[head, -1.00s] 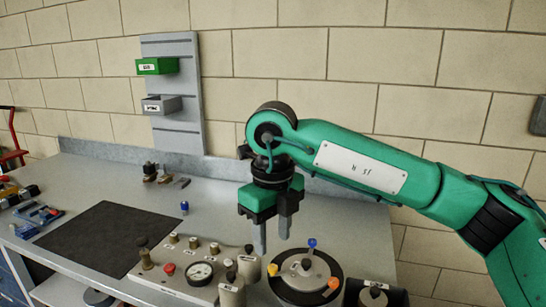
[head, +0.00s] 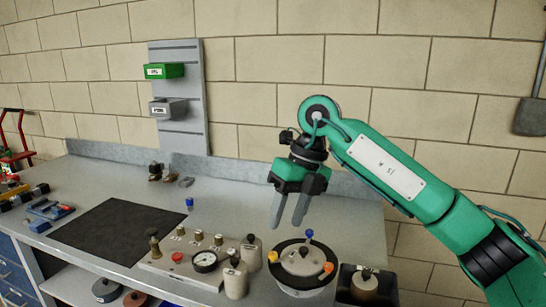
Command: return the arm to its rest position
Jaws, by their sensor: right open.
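My right gripper (head: 289,208) hangs from the green arm that comes in from the right. Its two grey fingers are apart, point down and hold nothing. It is above the back part of the bench, behind and above the round fixture (head: 302,266) with blue, yellow and orange knobs. The fingertips look clear of the fixture. My left gripper does not show.
The grey bench (head: 236,195) carries a black mat (head: 118,232) and a valve panel with a gauge (head: 204,261). A green bin (head: 165,71) and a grey bin (head: 168,107) hang on the wall rail. A dark open box (head: 366,287) stands right of the fixture.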

